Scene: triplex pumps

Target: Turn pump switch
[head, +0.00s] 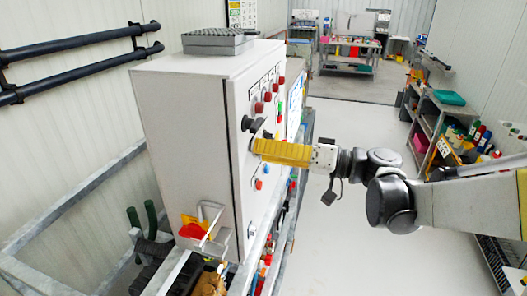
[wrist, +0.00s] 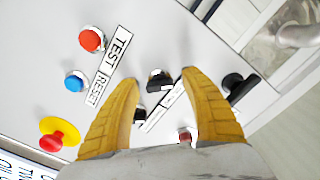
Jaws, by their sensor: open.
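The grey control cabinet (head: 190,120) fills the middle of the head view, its switch panel facing right. My gripper (head: 256,147) has yellow fingers and reaches to the panel from the right. In the wrist view my gripper (wrist: 158,76) is open, with a small black switch knob (wrist: 159,80) between its fingertips. I cannot tell whether the fingers touch it. A larger black knob (wrist: 240,88) lies just right of the right finger. In the head view a black rotary switch (head: 250,124) shows above the fingers. The fingers hide part of the panel.
In the wrist view, a red button (wrist: 91,39), a blue button (wrist: 76,81) and a red mushroom button (wrist: 56,139) lie left of the fingers. A shelf (head: 440,118) stands at right; the floor between is clear.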

